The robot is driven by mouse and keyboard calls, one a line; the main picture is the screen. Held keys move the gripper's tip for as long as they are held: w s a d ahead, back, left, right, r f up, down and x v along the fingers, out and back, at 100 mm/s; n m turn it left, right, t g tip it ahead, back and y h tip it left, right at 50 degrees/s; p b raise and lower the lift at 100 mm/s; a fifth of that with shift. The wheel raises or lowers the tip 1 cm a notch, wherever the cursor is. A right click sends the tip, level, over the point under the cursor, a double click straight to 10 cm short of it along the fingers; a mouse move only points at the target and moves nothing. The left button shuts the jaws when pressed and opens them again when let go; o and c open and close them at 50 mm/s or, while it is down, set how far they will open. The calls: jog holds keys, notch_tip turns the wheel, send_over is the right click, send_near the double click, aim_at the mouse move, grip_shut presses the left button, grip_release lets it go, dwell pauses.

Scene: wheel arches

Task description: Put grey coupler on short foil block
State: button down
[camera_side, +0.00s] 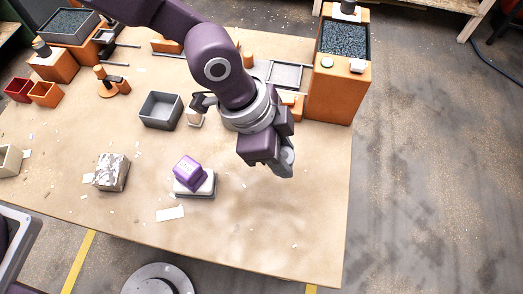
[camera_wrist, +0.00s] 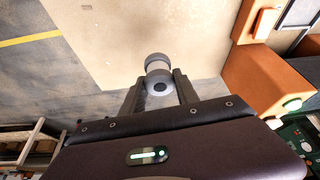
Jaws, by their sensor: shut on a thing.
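My gripper (camera_wrist: 158,88) is shut on the grey coupler (camera_wrist: 157,66), a short grey cylinder with a wider end and a dark round mark, held between the two fingers in the wrist view. In the side view my gripper (camera_side: 281,166) is above the right part of the table, and a grey rounded part, seemingly the coupler (camera_side: 287,160), shows at its end. The foil block (camera_side: 111,172), silvery and crumpled, sits on the table at the left, well apart from my gripper. Its top looks bare.
A grey open bin (camera_side: 160,110) stands farther back. A tall orange box (camera_side: 338,92) stands at the right back edge. The front of the table is mostly clear.

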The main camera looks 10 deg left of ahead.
notch_tip(320, 180, up, 10)
jog(key=shift+f, duration=0.1)
jog(key=w+a+f+m+g, duration=0.1)
jog(key=w+a+m, duration=0.2)
jog(key=a, duration=0.7)
jog(key=m+g+y, duration=0.3)
jog(key=m+g, duration=0.1)
jog(key=m, duration=1)
send_over(105, 177)
jog(key=w, duration=0.2)
jog(key=f, duration=1.4)
jog(key=shift+a+f, duration=0.1)
jog(key=shift+a, duration=0.1)
jog(key=shift+f, duration=0.1)
jog(key=c, duration=0.9)
grip_release()
